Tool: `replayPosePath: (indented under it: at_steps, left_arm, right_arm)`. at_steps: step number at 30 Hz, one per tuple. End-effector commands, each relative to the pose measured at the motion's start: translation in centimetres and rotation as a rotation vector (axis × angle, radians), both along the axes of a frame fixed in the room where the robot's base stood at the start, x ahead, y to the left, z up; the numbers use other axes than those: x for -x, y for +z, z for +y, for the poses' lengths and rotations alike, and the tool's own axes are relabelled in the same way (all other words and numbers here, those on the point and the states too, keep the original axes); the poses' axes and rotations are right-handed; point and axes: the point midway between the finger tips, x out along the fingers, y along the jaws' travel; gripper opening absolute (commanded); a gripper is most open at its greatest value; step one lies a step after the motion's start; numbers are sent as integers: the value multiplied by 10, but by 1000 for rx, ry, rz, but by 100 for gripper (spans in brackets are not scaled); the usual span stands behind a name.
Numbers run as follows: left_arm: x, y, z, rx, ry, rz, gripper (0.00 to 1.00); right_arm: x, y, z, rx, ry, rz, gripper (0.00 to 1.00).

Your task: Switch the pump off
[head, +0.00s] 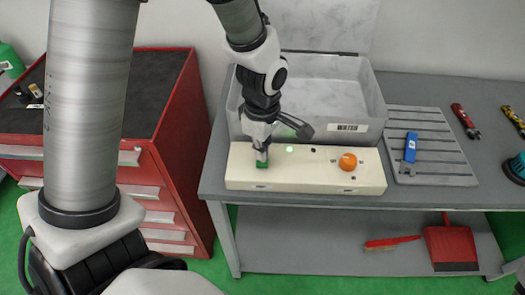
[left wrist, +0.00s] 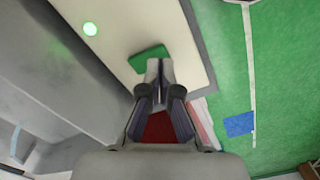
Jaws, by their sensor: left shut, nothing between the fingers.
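A cream control panel (head: 310,178) lies along the front of the workbench. It has a lit green lamp (head: 289,149), an orange round knob (head: 348,161) and a green switch or button (head: 262,165) near its left end. My left gripper (head: 262,155) points down at the green part, shut and empty. The left wrist view shows its closed fingertips (left wrist: 160,72) over the edge of the green pad (left wrist: 148,58); I cannot tell whether they touch. The lamp (left wrist: 90,29) is lit there too. My right gripper is not in view.
A grey open bin (head: 340,98) stands behind the panel. A ribbed tray (head: 440,145) with a blue item (head: 410,147) lies to its right. A red tool cabinet (head: 175,110) stands left. A red brush (head: 392,242) and dustpan (head: 450,243) lie on the lower shelf.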

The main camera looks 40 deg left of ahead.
Motion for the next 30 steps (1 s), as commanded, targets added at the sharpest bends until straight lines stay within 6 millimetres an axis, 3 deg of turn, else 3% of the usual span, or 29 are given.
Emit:
replayPosePath:
  at_steps: [30]
  left_arm:
    - [0, -16, 0, 0, 0, 1, 0]
  right_arm:
    - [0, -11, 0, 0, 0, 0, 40]
